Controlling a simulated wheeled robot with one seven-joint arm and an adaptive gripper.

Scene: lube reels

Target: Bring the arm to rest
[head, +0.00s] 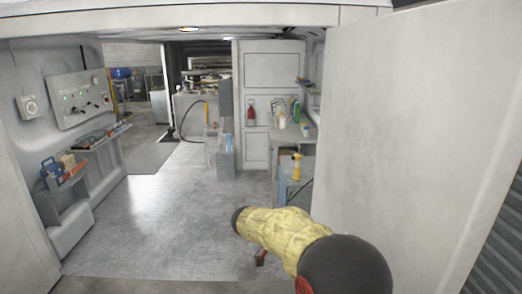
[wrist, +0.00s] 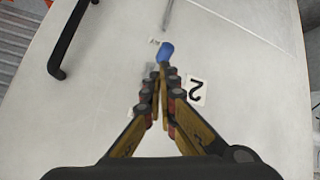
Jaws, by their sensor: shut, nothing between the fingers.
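My gripper (wrist: 162,75) is shut in the wrist view, its fingertips together with nothing held between them. Beyond the tips is a pale panel (wrist: 110,100) with a black bar handle (wrist: 75,40) at upper left. A small blue piece (wrist: 166,50) shows just past the fingertips; I cannot tell whether they touch it. In the head view my arm (head: 285,230), in a yellow cover, reaches out at lower middle; my fingers are not clearly seen there.
A large pale door panel (head: 410,130) stands close on the right of my arm. The grey floor (head: 165,215) ahead is open. A control panel (head: 78,97) and shelf with blue tools (head: 52,170) line the left wall. A bench (head: 292,133) with bottles stands at back right.

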